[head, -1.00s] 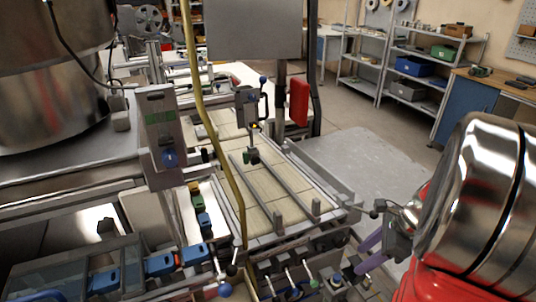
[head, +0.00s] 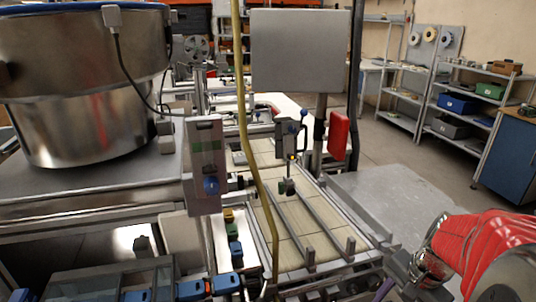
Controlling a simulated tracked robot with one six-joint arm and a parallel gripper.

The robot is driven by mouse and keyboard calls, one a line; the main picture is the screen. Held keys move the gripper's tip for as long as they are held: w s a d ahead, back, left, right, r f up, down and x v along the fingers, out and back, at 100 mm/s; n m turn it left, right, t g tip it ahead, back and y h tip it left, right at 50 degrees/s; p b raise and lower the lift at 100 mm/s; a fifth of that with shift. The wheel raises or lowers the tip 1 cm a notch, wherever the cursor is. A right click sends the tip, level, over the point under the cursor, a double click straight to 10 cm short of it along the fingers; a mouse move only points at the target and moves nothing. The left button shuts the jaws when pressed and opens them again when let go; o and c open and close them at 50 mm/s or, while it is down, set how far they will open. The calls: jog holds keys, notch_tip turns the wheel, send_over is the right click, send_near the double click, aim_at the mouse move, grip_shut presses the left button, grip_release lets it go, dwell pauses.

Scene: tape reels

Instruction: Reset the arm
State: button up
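My arm comes in at the lower right as a red and shiny metal link. At its end is a metal wrist and what looks like my gripper (head: 398,272), low in the picture by the near right corner of the conveyor. The lower part runs toward the bottom edge, and its fingers are not clear enough to show a gap or a grip. No held object can be made out.
A conveyor (head: 268,192) with metal guide rails lies left of the arm. A yellow hose (head: 243,110) hangs in front. A large metal bowl (head: 85,95) stands at the left. A grey table (head: 405,205) is behind the arm; shelves (head: 460,100) stand beyond open floor.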

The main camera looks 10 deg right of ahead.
jog(key=a+r+n+t, duration=0.1)
jog(key=a+r+n, duration=0.3)
jog(key=a, duration=0.3)
jog(key=w+a+r+n+t+h, duration=0.1)
jog(key=a+r+n, duration=0.3)
jog(key=a+n, duration=0.2)
jog(key=a+r+n+t, duration=0.2)
jog(key=a+r+n, duration=0.2)
jog(key=a, duration=0.4)
jog(key=shift+w+a+n, duration=0.2)
jog(key=shift+n, duration=0.2)
jog(key=shift+d, duration=0.1)
